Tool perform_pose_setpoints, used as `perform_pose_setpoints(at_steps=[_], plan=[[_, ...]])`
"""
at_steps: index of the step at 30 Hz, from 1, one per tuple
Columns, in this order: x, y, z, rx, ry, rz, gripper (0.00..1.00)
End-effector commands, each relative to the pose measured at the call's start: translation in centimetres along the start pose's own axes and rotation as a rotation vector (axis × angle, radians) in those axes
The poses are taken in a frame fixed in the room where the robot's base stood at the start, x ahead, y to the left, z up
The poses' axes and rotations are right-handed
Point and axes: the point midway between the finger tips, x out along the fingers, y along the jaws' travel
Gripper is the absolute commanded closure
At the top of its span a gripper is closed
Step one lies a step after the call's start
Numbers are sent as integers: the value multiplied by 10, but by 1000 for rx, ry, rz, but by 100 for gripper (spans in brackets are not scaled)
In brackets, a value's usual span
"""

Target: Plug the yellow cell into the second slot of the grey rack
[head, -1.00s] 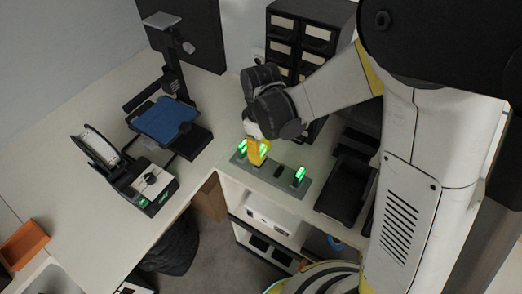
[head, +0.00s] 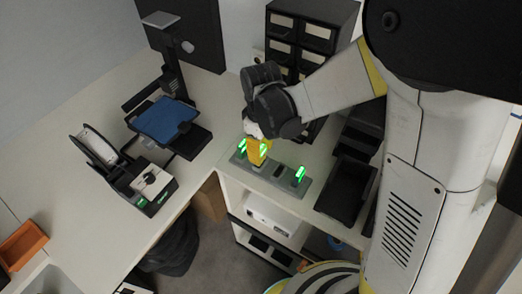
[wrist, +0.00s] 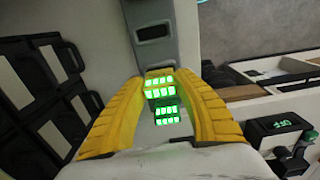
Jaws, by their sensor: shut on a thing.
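The grey rack (head: 284,181) lies along the edge of the counter in the head view. Green-lit cells stand at its left end (head: 241,148) and right end (head: 300,175), and a dark slot (head: 279,171) between them looks empty. My gripper (head: 258,158) points down at the second position from the left. In the wrist view its two yellow fingers (wrist: 160,80) are shut on the yellow cell (wrist: 158,88), whose green bars show between them. The cell is at the rack; its base is hidden, so how deep it sits I cannot tell. More green bars show behind it.
A black tray (head: 345,190) is right of the rack. A dark drawer cabinet (head: 305,35) stands behind the arm. A device with a blue plate (head: 165,120) and a smaller black device (head: 140,180) are on the left counter. An orange bin (head: 22,243) is at far left.

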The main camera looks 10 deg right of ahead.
Motion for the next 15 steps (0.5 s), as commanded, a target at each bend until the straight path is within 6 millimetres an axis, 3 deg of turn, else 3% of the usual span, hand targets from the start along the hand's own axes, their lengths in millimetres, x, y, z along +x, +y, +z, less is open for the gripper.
perform_pose_setpoints(at_steps=[15], plan=[[5, 0, 0, 0, 0, 0, 100]])
